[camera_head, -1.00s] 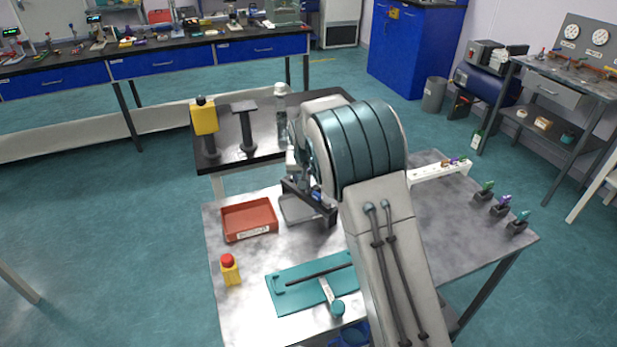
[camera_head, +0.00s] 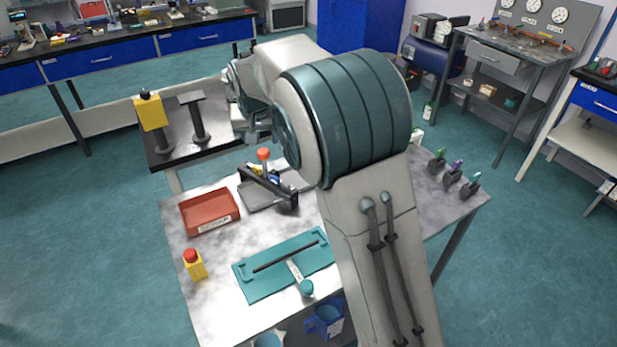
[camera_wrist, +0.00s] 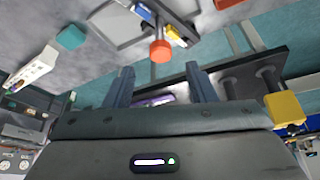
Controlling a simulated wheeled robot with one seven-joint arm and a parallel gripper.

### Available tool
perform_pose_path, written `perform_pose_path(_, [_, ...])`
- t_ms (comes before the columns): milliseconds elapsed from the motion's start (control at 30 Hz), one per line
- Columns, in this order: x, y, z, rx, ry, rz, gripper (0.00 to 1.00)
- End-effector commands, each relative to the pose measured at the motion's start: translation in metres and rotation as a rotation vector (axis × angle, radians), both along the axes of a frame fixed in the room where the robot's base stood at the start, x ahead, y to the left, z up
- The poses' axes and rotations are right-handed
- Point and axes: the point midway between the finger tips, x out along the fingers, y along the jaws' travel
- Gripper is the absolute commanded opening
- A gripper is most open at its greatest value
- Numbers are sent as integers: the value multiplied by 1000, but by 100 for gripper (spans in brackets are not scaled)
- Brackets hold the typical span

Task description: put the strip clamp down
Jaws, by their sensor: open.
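What I take for the strip clamp, a dark bar with an upright orange-red knob (camera_head: 264,154), rests at the grey tray (camera_head: 262,205) on the metal table. In the wrist view its knob (camera_wrist: 160,50) stands clear ahead of my fingers. My gripper (camera_wrist: 160,85) is open, its two fingers apart with nothing held between them. In the head view it is above and behind the knob, partly hidden by my arm. Small blue and yellow parts show beside the bar.
A red tray (camera_head: 210,212) is left of the grey tray. A yellow block with a red top (camera_head: 194,265) and a teal board (camera_head: 262,283) are nearer. The back table (camera_head: 182,158) holds a yellow-topped stand (camera_head: 151,113) and a dark stand (camera_head: 197,112). Several small colored-top pieces (camera_head: 455,172) stand right.

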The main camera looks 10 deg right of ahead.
Motion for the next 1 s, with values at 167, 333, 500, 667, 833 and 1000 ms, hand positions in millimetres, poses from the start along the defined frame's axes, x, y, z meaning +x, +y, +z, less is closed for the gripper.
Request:
perform_pose_path(167, [-13,-18,8,10,10,-10,51])
perform_pose_path(333, [-64,-68,24,34,45,-26,51])
perform_pose_path(500, [-136,-113,32,50,78,-27,51])
perform_pose_path(667, [-209,-145,28,48,103,-24,51])
perform_pose_path(833, [-278,-166,13,31,122,-20,51])
perform_pose_path(1000, [-319,-176,-2,12,136,-20,51])
